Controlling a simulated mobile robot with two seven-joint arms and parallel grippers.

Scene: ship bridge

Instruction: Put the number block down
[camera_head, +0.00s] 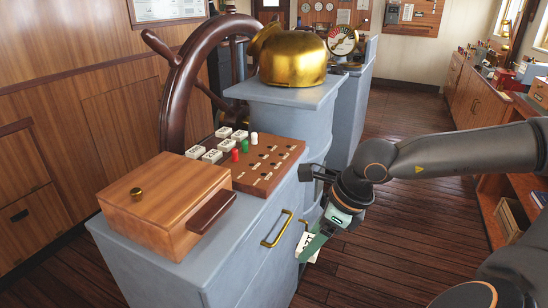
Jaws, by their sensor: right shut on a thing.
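My right gripper (311,247) reaches in from the right and points down in front of the grey cabinet, beside its brass handle. It is shut on a white number block (309,241) with dark marks, partly hidden by the greenish finger. The number cannot be read. Several other white number blocks (195,152) rest at the left and back of the brown slotted board (262,171) on the cabinet top. The held block is apart from the board, lower and to the right of it. My left gripper is not in view.
A wooden box (165,190) with a brass knob stands on the grey cabinet (225,256), left of the board. Red, green and white pegs (245,146) stand in the board. A brass dome (293,60) and ship's wheel (178,95) rise behind. The floor right is open.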

